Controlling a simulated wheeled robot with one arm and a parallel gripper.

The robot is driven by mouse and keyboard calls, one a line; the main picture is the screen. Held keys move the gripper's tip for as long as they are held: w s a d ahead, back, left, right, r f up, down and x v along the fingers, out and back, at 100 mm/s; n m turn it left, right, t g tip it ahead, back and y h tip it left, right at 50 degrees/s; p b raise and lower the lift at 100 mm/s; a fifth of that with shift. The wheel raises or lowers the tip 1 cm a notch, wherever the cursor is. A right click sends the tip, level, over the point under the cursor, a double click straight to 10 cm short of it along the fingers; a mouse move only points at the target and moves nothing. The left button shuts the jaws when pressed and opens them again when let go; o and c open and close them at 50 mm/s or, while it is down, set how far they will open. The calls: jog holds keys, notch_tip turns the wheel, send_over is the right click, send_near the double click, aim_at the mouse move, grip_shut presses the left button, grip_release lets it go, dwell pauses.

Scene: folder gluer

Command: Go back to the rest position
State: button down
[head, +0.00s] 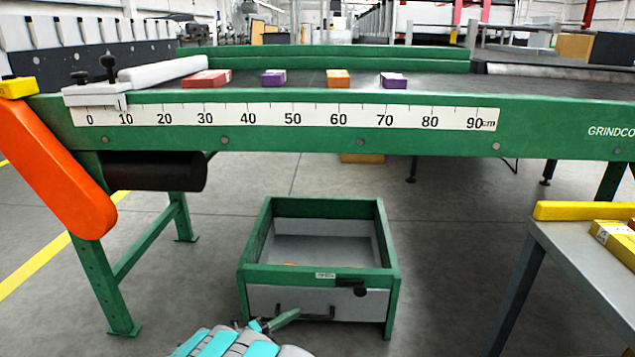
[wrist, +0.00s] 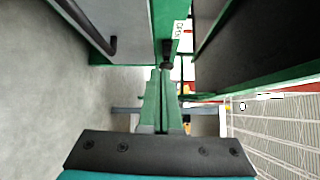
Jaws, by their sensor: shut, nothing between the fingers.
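My gripper (head: 274,323) shows low in the head view, in front of the open-topped green and grey box (head: 390,275) on the floor. Its green fingers are together and empty; they also fill the middle of the wrist view (wrist: 162,76). The dark bar handle (head: 305,314) on the box's grey front is just beyond the fingers; the head view does not show whether they touch. In the wrist view a dark handle (wrist: 98,32) is to the left, apart from the fingers.
A green conveyor (head: 330,140) with a centimetre scale stands behind, bearing a red (head: 206,78), an orange (head: 338,78) and two purple boxes (head: 273,77). An orange guard (head: 55,170) is at left. A grey table (head: 585,265) is at right. Floor around the box is clear.

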jog(key=s+d+r+m+g+h+p, duration=0.2)
jog(key=d+r+m+g, duration=0.65)
jog(key=d+r, duration=0.7)
jog(key=s+d+r+m+g+y+p, duration=0.1)
jog(key=s+d+r+m+g, duration=0.1)
jog(key=s+d+r+m, duration=0.4)
jog(key=s+d+r+m+g+y+p, duration=0.1)
jog(key=s+d+r+m+g+y, duration=0.1)
jog(key=s+d+r+m, duration=0.35)
jog(key=s+d+r+m+g+y+p, duration=0.1)
jog(key=s+d+r+m+y, duration=0.15)
jog(key=s+m, duration=0.5)
jog(key=s+d+r+m+g+y+p, duration=0.1)
jog(key=s+d+m+g+y+p, duration=0.25)
jog(key=s, duration=0.65)
jog(key=s+a+m+t+y, duration=0.2)
jog(key=s+a+m+y, duration=0.1)
jog(key=s+m, duration=0.3)
jog(key=s+a+r+m+t+y, duration=0.1)
jog(key=s+a+m+y, duration=0.3)
jog(key=s, duration=0.4)
jog(key=shift+s+a+r+m+t+p, duration=0.15)
jog(key=shift+a+r+m+t+p, duration=0.2)
jog(key=shift+a+m, duration=0.7)
